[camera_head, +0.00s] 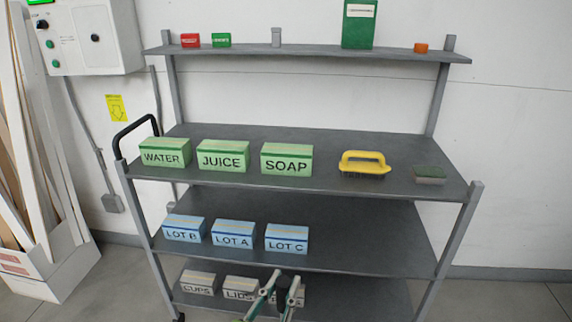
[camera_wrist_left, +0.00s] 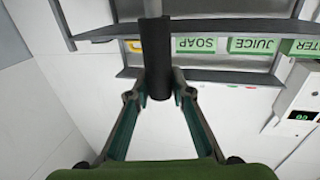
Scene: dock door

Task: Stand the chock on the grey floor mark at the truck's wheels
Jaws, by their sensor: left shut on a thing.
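My left gripper (camera_head: 279,284) is at the bottom of the head view, in front of the rack's lowest shelf. It is shut on a dark, narrow bar-like piece (camera_wrist_left: 156,58), which stands out between the two fingers in the left wrist view. Its full shape is not clear, so I cannot tell for certain that it is the chock. The left gripper's fingers (camera_wrist_left: 158,100) show on both sides of it. The truck's wheels and the grey floor mark are not in view. My right gripper is not in view.
A grey rack (camera_head: 330,201) fills the middle, with green boxes (camera_head: 223,156), blue boxes (camera_head: 233,234), a yellow brush (camera_head: 364,163) and a sponge (camera_head: 429,175). Floor (camera_head: 500,300) shows clear at right.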

